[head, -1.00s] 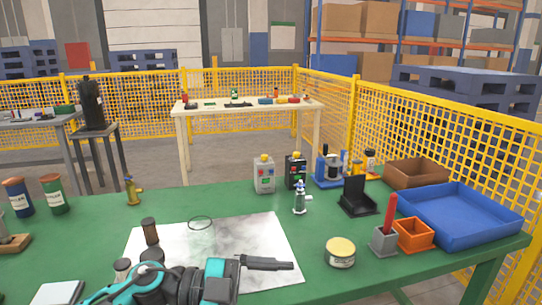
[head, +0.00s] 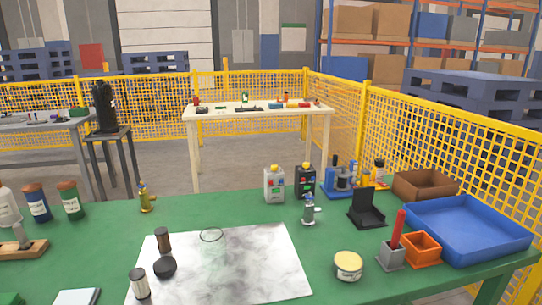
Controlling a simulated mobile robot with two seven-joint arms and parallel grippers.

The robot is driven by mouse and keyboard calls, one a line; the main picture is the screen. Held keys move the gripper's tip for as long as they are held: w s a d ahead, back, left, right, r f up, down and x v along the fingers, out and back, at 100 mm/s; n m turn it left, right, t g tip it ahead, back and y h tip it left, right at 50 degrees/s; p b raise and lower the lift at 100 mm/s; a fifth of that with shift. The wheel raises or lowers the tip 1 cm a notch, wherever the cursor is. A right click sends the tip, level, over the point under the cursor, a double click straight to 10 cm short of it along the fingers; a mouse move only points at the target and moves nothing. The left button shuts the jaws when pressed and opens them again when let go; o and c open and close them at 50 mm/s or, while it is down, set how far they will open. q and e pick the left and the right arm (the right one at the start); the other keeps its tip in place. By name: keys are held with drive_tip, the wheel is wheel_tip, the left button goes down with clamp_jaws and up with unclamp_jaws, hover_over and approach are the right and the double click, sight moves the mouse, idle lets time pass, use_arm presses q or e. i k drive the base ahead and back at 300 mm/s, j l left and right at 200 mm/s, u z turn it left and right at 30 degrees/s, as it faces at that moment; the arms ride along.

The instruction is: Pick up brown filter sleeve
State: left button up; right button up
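A small brown cylinder, apparently the brown filter sleeve (head: 163,241), stands upright on the white-grey mat (head: 250,265) on the green table. A dark round cap-like piece (head: 165,267) lies just in front of it. Neither of my grippers shows in the head view.
Two canisters (head: 274,184) (head: 305,182), a small silver fitting (head: 309,210) and a black holder (head: 366,208) stand behind the mat. A yellow-lidded tin (head: 348,266), an orange box (head: 421,248) and a blue tray (head: 470,228) are right.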

sight(164, 246)
drive_tip(key=j+u, duration=0.15)
drive_tip(key=u, duration=0.2)
drive_tip(key=j+u, duration=0.1)
drive_tip(key=u, duration=0.3)
drive_tip(key=i, duration=0.05)
